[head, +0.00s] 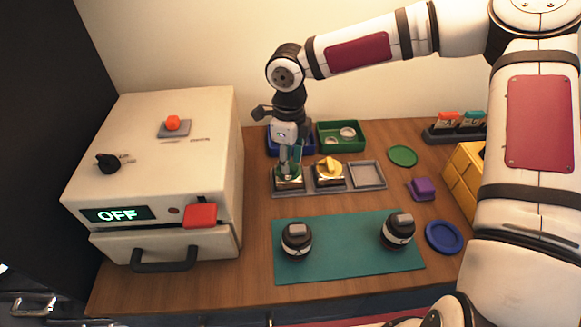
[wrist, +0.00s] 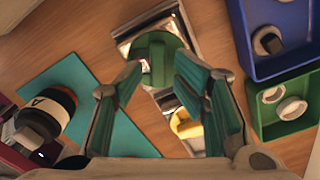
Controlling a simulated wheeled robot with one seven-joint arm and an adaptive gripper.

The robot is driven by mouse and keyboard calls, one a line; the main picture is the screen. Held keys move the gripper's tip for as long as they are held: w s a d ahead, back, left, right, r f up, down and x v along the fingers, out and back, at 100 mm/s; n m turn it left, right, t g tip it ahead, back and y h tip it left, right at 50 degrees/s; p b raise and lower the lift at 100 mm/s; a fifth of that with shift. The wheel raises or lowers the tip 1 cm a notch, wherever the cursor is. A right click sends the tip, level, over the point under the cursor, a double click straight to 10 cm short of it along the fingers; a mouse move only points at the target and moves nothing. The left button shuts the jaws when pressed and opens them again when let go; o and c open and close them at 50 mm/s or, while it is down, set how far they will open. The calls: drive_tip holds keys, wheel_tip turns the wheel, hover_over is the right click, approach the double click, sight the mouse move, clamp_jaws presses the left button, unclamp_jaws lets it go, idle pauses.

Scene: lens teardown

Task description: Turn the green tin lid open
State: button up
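The green tin lid (wrist: 158,48) is a round green disc with a raised grip bar, on a square metallic tin (wrist: 130,33). In the head view the tin (head: 289,185) stands in the left place of a grey tray (head: 330,189), with the lid partly hidden by my gripper (head: 290,163). My gripper points down right over it. In the wrist view my gripper (wrist: 159,62) is open, one finger on each side of the grip bar in the picture. I see no clear contact with the bar.
A tin with a yellow lid (head: 329,166) stands close on the right. Blue (head: 272,148) and green (head: 360,146) bins stand behind. Two lenses (head: 297,239) (head: 398,230) are on a teal mat (head: 343,257) in front. A cream machine (head: 160,190) reading OFF stands left.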

drive_tip(key=shift+r, duration=2.7)
wheel_tip(320, 180, up, 6)
idle(0.4)
